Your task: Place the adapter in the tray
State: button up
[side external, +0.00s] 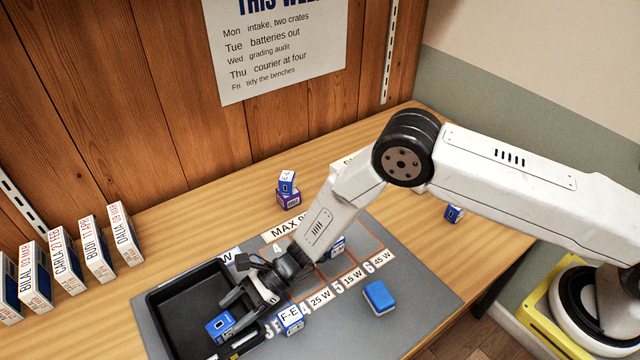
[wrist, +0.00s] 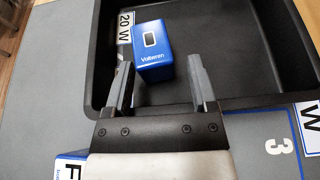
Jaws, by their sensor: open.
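The blue adapter (wrist: 153,50), marked Volteren, rests inside the black tray (wrist: 256,94), close to a wall. A white 20 W label shows against its left side in the wrist view. In the side view the adapter (side external: 220,326) is in the front part of the tray (side external: 165,318). My gripper (wrist: 160,66) is open, its fingers pointing at the adapter, one to each side of its near end. A gap shows beside the right finger; contact at the left one is unclear. In the side view my gripper (side external: 232,306) is low over the tray.
A grey mat (side external: 425,300) with numbered, watt-labelled cells lies right of the tray. A box marked F-E (side external: 290,319) stands close to the tray's right side. Name-labelled boxes (side external: 66,268) stand at the left.

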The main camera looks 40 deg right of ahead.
jog(key=v, duration=1.2)
jog(key=shift+w+d+f, duration=0.1)
jog(key=shift+w, duration=0.05)
dwell(0.3)
jog(key=shift+d+r+n, duration=0.25)
jog(key=shift+r+n, duration=0.05)
jog(key=shift+r, duration=0.05)
jog(key=s+d+r+n+t+h, duration=0.1)
jog(key=s+d+r+n+h, duration=0.3)
jog(key=d, duration=0.5)
jog(key=s+d+r+n+h, duration=0.4)
jog(key=d+r+n+h, duration=0.1)
jog(key=d, duration=0.4)
jog(key=s+d+r+n+t+h, duration=0.1)
jog(key=s+d+r+n+h, duration=0.3)
jog(key=d+n, duration=0.4)
jog(key=shift+s+d+r+t, duration=0.3)
jog(key=shift+s+d+r, duration=0.35)
jog(key=shift+r, duration=0.6)
jog(key=shift+o, duration=0.5)
jog(key=shift+w, duration=0.1)
